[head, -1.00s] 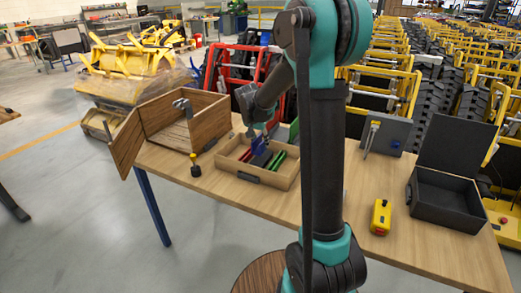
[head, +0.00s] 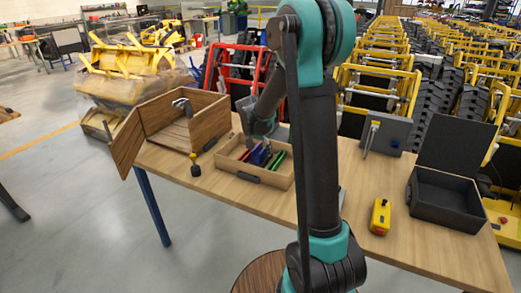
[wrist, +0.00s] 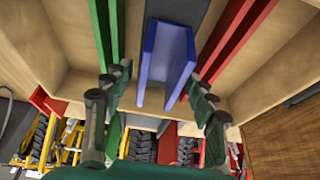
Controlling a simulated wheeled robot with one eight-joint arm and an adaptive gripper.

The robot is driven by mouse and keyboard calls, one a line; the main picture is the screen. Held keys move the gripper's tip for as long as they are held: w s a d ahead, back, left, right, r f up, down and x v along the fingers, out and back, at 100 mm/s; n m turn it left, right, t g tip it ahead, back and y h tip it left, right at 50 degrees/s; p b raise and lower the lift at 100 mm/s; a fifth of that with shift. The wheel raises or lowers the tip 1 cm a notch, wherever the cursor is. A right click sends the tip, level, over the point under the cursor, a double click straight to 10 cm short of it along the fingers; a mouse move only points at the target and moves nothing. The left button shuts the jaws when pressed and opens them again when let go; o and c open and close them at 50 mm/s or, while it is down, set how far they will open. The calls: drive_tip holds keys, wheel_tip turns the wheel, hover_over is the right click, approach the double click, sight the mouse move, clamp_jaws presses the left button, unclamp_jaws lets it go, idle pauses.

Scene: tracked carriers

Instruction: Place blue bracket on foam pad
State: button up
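The blue bracket (wrist: 168,55) stands in the wooden tray (head: 228,167), with green and red pieces on either side. It also shows in the head view (head: 259,156), small and partly covered. My gripper (wrist: 160,80) is open, with its fingers spread on the left and right of the blue bracket; I see no clear contact. In the head view my gripper (head: 264,132) is low over the back of the tray. A dark grey strip (wrist: 180,10) lies by the bracket's far end. I cannot tell which surface is the foam pad.
Green pieces (wrist: 104,30) and red pieces (wrist: 235,40) stand close by in the tray. An open wooden box (head: 208,128) is to the left. A yellow control box (head: 380,217) and an open black case (head: 445,203) are to the right. The table between is mostly clear.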

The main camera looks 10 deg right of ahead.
drive_tip(key=v, duration=1.1)
drive_tip(key=s+d+f+n+y, duration=0.1)
drive_tip(key=s+f, duration=0.3)
drive_tip(key=s, duration=0.5)
drive_tip(key=s+d+f+n+y, duration=0.1)
drive_tip(key=s+d+f+n, duration=0.2)
drive_tip(key=s, duration=0.6)
drive_tip(key=s+d+f+n, duration=0.2)
drive_tip(key=s+f, duration=0.3)
drive_tip(key=s, duration=0.4)
drive_tip(key=shift+s+n+y, duration=0.35)
drive_tip(key=shift+n+y, duration=0.05)
drive_tip(key=shift+n, duration=0.2)
